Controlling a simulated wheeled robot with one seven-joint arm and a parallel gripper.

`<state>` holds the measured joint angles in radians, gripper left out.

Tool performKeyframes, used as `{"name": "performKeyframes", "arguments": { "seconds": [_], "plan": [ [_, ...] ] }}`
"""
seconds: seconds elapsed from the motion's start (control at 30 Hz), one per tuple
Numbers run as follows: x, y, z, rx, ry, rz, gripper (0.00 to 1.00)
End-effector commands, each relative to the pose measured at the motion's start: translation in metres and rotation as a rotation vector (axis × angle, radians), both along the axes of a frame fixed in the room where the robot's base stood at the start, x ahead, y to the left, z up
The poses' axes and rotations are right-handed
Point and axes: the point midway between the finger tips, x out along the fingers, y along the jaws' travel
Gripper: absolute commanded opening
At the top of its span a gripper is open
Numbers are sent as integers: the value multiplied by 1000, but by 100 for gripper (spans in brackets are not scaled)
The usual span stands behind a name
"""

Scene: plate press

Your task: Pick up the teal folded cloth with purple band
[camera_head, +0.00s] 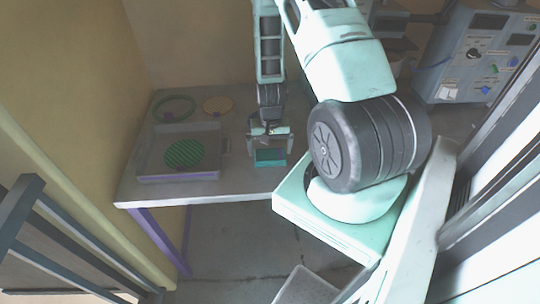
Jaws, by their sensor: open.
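The teal folded cloth (270,156) lies on the grey table (240,182), near its front edge. A darker band runs along it, but the band's colour is hard to tell at this size. My gripper (270,147) points down at the cloth, with its fingers apart on either side. The fingers and the wrist hide part of the cloth. I cannot tell whether the fingertips touch the cloth or the table.
Left of the cloth is a shallow grey tray (150,178) with a green patterned disc (183,153). Behind it lie a green ring (176,107) and a tan disc (218,104). A yellow wall (75,100) borders the left. A control cabinet (475,55) stands at the far right.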

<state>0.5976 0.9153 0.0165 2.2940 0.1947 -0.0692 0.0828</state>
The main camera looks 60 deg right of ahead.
Motion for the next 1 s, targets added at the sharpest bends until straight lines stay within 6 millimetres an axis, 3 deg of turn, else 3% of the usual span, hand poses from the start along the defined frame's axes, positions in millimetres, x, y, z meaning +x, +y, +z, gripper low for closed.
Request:
{"name": "performKeyframes", "arguments": {
  "seconds": [0.23,0.53,0.63,0.67,1.0],
  "plan": [
    [-2,2,-24,2,1,0,100],
    [-1,1,-27,0,0,0,100],
    [-1,1,-27,0,0,0,75],
    [-1,1,-27,0,0,0,73],
    [-1,1,-26,0,0,0,73]
  ]
}}
